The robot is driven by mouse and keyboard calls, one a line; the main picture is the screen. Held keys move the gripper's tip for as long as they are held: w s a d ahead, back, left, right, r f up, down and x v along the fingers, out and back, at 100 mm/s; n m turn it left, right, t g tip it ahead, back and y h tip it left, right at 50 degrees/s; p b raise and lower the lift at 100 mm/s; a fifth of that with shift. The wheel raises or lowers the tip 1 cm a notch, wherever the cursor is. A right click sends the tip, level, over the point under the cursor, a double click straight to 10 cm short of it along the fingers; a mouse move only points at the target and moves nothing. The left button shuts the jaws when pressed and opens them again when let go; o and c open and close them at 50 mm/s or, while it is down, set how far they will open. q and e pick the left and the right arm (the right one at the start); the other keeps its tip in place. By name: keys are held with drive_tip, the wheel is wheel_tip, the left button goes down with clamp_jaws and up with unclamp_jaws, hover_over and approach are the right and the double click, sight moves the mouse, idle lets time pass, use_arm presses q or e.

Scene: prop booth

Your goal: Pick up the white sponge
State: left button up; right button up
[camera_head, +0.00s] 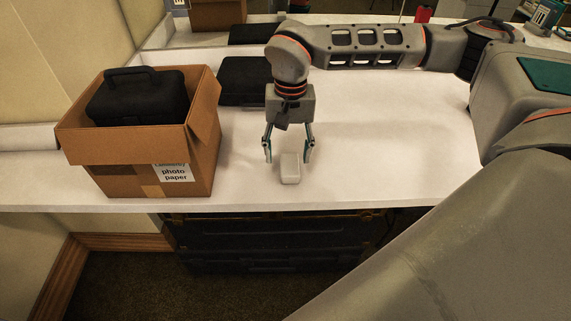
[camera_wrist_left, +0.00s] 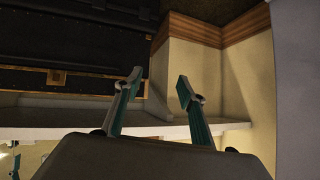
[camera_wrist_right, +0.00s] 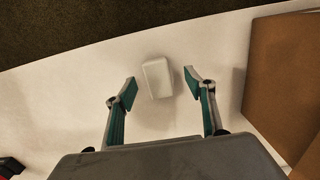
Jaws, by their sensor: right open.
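The white sponge (camera_head: 290,168) is a small pale block lying on the white counter (camera_head: 400,150) near its front edge. It also shows in the right wrist view (camera_wrist_right: 158,78), just beyond and between the fingertips. My right gripper (camera_head: 288,158) is open and points down over the counter, its fingers to either side of the sponge's near area, with nothing held. It shows in the right wrist view (camera_wrist_right: 162,84) too. My left gripper (camera_wrist_left: 158,78) shows only in the left wrist view, with its fingers apart and nothing between them.
A cardboard box (camera_head: 120,178) holding a black case (camera_head: 140,95) stands left of the sponge. Another black case (camera_head: 245,80) lies behind my right gripper. Dark cases (camera_head: 270,240) stand below the counter. The counter right of the sponge is clear.

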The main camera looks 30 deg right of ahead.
sight(290, 164)
drive_tip(key=shift+w+d+r, duration=0.15)
drive_tip(key=shift+w+d, duration=0.1)
drive_tip(key=shift+d, duration=0.4)
drive_tip(key=shift+d+f, duration=0.15)
drive_tip(key=shift+f, duration=0.15)
drive_tip(key=shift+w+f, duration=0.1)
drive_tip(key=shift+f, duration=0.75)
drive_tip(key=shift+w+d+f+b, duration=0.1)
drive_tip(key=shift+w+f+b, duration=0.1)
drive_tip(key=shift+f, duration=0.7)
drive_tip(key=shift+w+a+f+b, duration=0.1)
drive_tip(key=shift+w+f+b, duration=0.1)
drive_tip(key=shift+f, duration=0.65)
drive_tip(key=shift+w+d+f+b, duration=0.1)
drive_tip(key=shift+w+f+b, duration=0.1)
drive_tip(key=shift+f, duration=0.7)
drive_tip(key=c, duration=1.1)
